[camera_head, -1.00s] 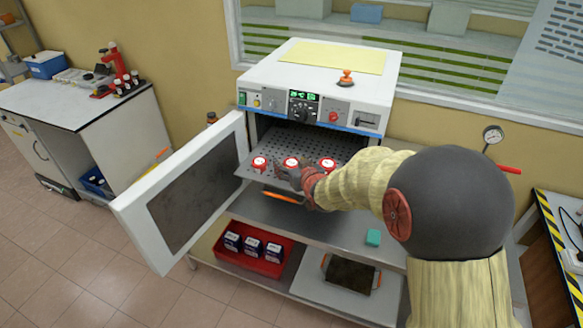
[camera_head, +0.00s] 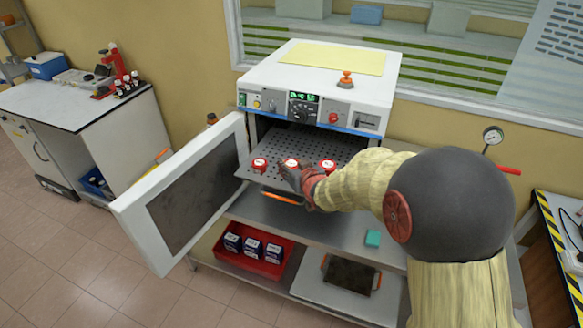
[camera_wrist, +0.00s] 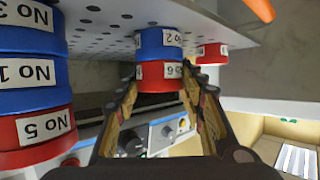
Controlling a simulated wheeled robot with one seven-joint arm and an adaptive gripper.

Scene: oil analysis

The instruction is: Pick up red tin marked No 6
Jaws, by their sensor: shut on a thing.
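The red tin marked No 6 (camera_wrist: 158,86) shows upside down in the wrist view, directly against the blue tin marked No 2 (camera_wrist: 158,44). The shelf is at the top of that view, so No 6 is the top tin of the middle stack. My gripper (camera_wrist: 160,84) has one finger on each side of No 6 and is shut on it. In the head view, my gripper (camera_head: 287,170) is at the middle red tin (camera_head: 292,162) on the oven shelf, partly covering it.
Another stack has red No 5 (camera_wrist: 38,130), blue No 1 (camera_wrist: 30,85) and blue No 3 (camera_wrist: 30,30), close to one finger. A red tin (camera_wrist: 211,54) stands on the other side. The perforated shelf (camera_head: 310,140) sticks out of the oven (camera_head: 345,75); its door (camera_head: 190,190) is open.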

